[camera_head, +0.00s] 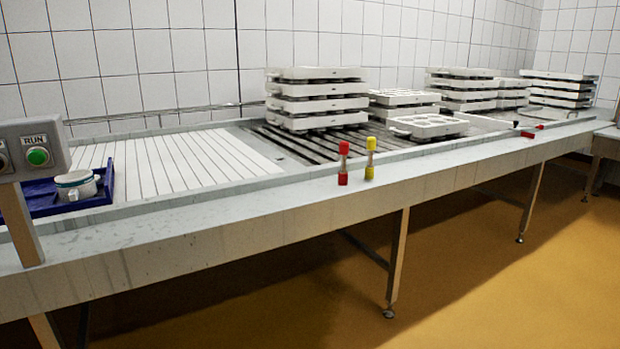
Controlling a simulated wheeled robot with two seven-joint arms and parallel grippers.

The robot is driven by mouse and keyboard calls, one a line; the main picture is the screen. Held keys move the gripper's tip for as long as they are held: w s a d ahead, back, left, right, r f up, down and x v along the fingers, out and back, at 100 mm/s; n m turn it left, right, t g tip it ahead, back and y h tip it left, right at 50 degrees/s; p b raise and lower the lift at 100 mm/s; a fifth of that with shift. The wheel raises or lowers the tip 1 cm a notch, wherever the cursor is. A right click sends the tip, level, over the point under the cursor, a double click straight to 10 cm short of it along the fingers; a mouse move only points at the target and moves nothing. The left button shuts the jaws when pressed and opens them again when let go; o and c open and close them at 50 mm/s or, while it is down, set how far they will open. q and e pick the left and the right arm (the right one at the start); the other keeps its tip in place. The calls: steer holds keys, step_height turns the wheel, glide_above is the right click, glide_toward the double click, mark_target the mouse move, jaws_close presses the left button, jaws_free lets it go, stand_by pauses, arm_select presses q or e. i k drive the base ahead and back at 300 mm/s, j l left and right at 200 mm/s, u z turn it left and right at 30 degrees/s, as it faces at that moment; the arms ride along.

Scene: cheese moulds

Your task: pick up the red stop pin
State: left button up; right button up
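Two upright pins with red ends and yellow ends stand on the front ledge of the long metal table (250,206). The red pin (343,163) has a red top, a paler middle and a red base. The yellow pin (370,158) stands just to its right, a small gap apart. A small red object (528,134) lies farther right on the ledge, too small to make out. Neither of my grippers shows in the head view.
Stacks of white moulds (316,104) stand behind the pins, with more to the right. A blue tray (42,203) holding white cups lies at the left, beside a RUN button panel (34,149). The ledge left of the pins is clear. Floor in front is open.

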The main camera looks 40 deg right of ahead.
mark_target(344, 145)
steer(key=z, duration=1.6)
